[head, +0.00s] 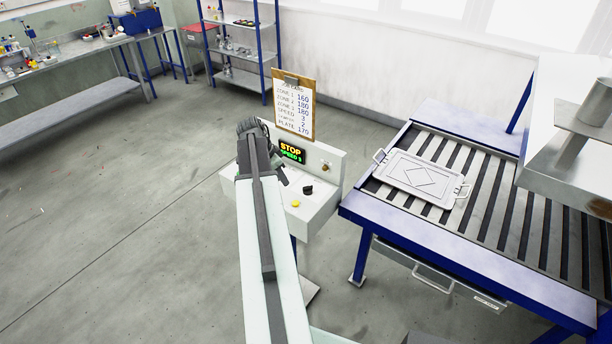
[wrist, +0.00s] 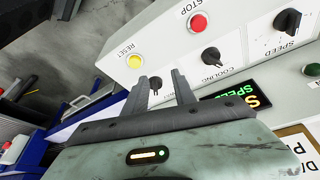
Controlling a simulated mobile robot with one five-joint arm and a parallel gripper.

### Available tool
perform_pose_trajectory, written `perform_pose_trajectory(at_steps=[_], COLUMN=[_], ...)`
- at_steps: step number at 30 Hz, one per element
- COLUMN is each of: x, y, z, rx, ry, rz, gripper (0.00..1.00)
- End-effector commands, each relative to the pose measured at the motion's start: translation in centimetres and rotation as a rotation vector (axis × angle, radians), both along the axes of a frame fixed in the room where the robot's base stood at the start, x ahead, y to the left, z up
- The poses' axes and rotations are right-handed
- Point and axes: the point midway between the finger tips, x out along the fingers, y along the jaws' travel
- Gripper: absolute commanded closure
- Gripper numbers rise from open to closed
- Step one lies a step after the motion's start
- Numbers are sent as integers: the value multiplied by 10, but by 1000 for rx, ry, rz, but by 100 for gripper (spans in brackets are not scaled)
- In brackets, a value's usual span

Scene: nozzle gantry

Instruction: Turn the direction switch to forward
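The control panel (head: 325,172) stands left of the roller table, with a display (head: 291,153) reading STOP and SPEED 3. In the wrist view, my gripper (wrist: 159,76) is open, its two dark fingers pointing at the panel face. A small black knob (wrist: 156,84) shows between the fingers; its label is hidden, so I cannot tell for sure that it is the direction switch or which way it points. I see no contact with it. In the head view my arm covers the panel's left part and most of the gripper.
Close by on the panel are a yellow RESET button (wrist: 135,61), a red STOP button (wrist: 198,22), a COOLING knob (wrist: 211,56), a SPEED knob (wrist: 288,21) and a green button (wrist: 312,69). A job card (head: 294,104) stands behind.

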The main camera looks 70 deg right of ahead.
Motion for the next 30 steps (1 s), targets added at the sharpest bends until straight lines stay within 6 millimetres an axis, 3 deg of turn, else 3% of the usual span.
perform_pose_trajectory(at_steps=[2,5,14,24,30], x=[-32,-49,-54,-69,-72], y=[-24,-35,-38,-53,-57], z=[10,11,-5,-59,-64], rx=[-26,-43,-45,-45,-44], ry=[-5,-6,-7,-8,-8], rz=[-106,-165,-173,-172,-171], gripper=[68,68,68,68,68])
